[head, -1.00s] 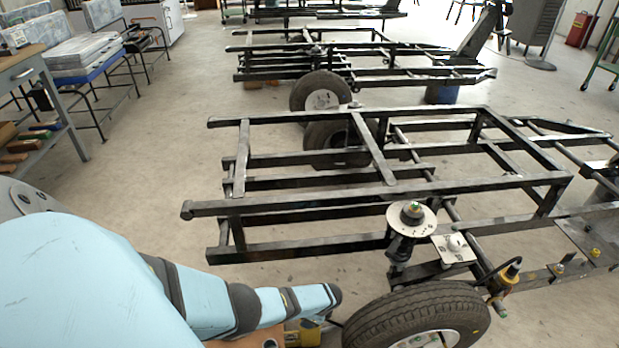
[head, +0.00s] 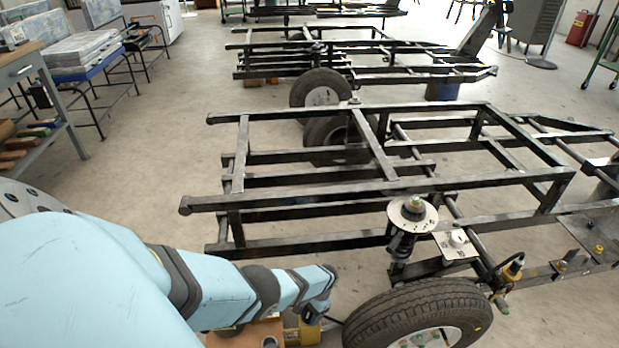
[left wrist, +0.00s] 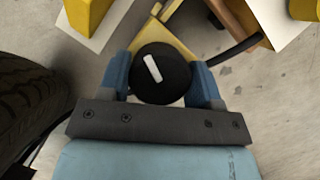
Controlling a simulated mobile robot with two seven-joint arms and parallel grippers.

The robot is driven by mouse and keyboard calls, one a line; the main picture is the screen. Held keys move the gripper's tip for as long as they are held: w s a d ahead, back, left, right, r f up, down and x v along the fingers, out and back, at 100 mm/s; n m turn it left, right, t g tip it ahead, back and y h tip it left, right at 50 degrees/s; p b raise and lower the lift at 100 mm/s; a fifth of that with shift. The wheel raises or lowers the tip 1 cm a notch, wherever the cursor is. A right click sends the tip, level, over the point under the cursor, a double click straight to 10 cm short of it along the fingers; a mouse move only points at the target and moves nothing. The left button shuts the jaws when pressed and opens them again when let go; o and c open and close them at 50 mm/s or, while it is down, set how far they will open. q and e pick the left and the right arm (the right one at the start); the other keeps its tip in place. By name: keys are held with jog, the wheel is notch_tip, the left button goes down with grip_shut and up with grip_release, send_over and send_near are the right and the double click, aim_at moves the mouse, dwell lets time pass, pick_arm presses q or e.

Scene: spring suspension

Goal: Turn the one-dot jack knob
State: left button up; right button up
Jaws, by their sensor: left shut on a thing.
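A round black knob (left wrist: 162,78) with a white bar mark on its top sits between the two blue fingers of my left gripper (left wrist: 160,70) in the left wrist view. The fingers are shut on it from both sides. I see no dots on it, so I cannot tell the dot count. The knob is on a yellow jack body (left wrist: 176,48), which shows partly in the head view (head: 303,335). My left gripper (head: 318,309) is low beside the tire there, and it hides the knob. My right gripper is not in view.
A black tire (head: 415,312) stands just right of my left gripper; it also edges the left wrist view (left wrist: 28,95). A black frame (head: 380,192) spans the middle. A thin black lever (left wrist: 236,50) sticks out right of the knob. Yellow blocks (left wrist: 88,12) lie nearby.

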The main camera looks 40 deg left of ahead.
pick_arm(q)
jog(key=n+h, duration=0.1)
jog(key=n, duration=0.2)
jog(key=shift+n, duration=0.4)
jog(key=shift+n+h, duration=0.5)
jog(key=shift+n, duration=0.1)
jog(key=o, duration=0.9)
